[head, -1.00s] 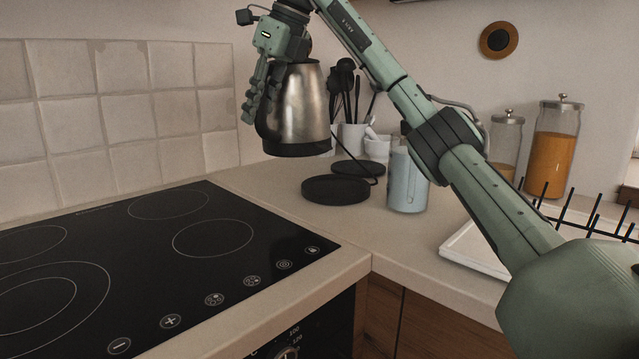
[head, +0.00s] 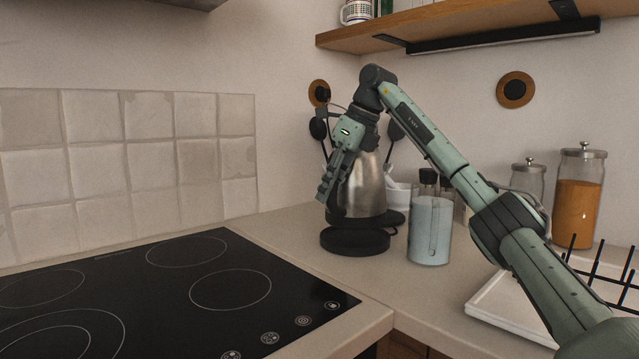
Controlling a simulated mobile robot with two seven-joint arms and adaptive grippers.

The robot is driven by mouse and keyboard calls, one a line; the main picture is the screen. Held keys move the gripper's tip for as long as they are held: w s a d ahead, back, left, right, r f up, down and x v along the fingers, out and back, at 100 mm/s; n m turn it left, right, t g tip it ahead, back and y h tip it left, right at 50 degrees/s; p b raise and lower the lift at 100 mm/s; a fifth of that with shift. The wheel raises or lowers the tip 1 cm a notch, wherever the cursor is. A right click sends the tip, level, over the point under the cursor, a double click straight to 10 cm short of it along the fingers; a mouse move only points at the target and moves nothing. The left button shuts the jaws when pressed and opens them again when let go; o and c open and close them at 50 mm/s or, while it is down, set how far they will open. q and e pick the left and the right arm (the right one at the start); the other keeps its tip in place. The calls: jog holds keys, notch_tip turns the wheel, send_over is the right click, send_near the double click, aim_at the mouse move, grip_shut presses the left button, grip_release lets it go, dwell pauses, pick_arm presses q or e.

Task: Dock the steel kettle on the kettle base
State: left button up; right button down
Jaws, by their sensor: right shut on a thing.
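The steel kettle (head: 367,190) hangs upright from my right gripper (head: 338,172), whose fingers are shut on its handle side, at the kettle's left. My left gripper is not in view.
Utensils and a white mortar (head: 398,195) are behind the kettle. A black cooktop (head: 190,290) fills the front left. A white dish rack (head: 510,305) and orange jar (head: 577,200) are at right.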

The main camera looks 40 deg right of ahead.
jog(key=shift+f, duration=1.8)
jog(key=shift+f, duration=0.15)
jog(key=c, duration=1.4)
grip_release()
jog(key=shift+f, duration=0.1)
jog(key=shift+o, duration=0.2)
jog(key=v, duration=1.2)
